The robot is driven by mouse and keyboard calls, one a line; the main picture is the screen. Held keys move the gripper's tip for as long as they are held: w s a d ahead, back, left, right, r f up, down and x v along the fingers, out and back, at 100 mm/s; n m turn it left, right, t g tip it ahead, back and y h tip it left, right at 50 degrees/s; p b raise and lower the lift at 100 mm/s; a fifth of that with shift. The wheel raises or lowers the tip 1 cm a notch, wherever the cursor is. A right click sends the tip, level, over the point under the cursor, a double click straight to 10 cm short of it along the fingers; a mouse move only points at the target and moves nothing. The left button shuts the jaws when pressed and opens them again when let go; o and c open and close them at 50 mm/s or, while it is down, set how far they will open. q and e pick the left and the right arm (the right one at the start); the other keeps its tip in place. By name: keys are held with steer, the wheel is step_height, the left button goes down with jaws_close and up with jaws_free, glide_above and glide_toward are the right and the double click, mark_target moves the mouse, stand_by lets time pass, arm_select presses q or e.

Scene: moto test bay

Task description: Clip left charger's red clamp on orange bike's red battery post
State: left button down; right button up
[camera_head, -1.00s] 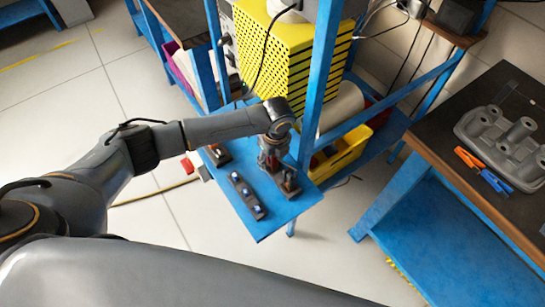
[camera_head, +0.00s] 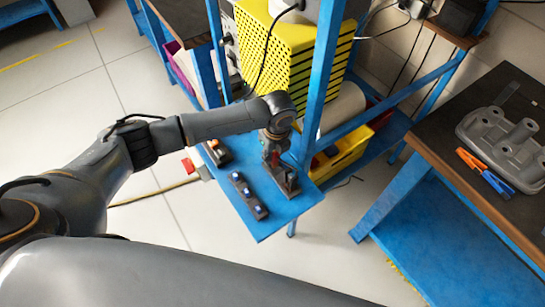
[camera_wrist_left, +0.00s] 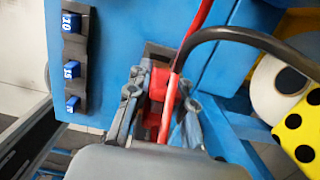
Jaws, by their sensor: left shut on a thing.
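My left gripper (camera_head: 274,160) is over the front right of the blue shelf (camera_head: 262,220), beside a dark holder block (camera_head: 287,183). It is shut on a red clamp (camera_head: 276,157). In the left wrist view the red clamp (camera_wrist_left: 158,88) shows between the two grey fingers (camera_wrist_left: 156,108), with a red lead running up from it. Whether the clamp is clear of the holder I cannot tell. My right gripper, the orange bike and its battery post are not in view. I cannot make out which unit is the left charger.
A rack with blue number tags (camera_head: 247,194) lies left of the holder. A blue post (camera_head: 319,75) and a yellow perforated box (camera_head: 285,60) stand close behind. A bench at right holds a grey casting (camera_head: 505,140) and orange and blue clips. Open floor lies left.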

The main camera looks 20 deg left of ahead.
arm_select(q)
steer(key=s+a+r+b, duration=0.1)
steer(key=s+a+r, duration=0.1)
steer(key=s+r, duration=0.9)
steer(key=s, duration=0.3)
steer(key=shift+r, duration=0.1)
steer(key=s+a+f+n+g, duration=0.1)
steer(key=s+f+n, duration=0.1)
steer(key=n, duration=1)
steer(key=s+a+f+n+g+h, duration=0.1)
steer(key=f+n, duration=0.4)
steer(key=n, duration=0.8)
steer(key=shift+s+f+n, duration=0.15)
steer(key=shift+s+n, duration=0.15)
steer(key=shift+s, duration=0.2)
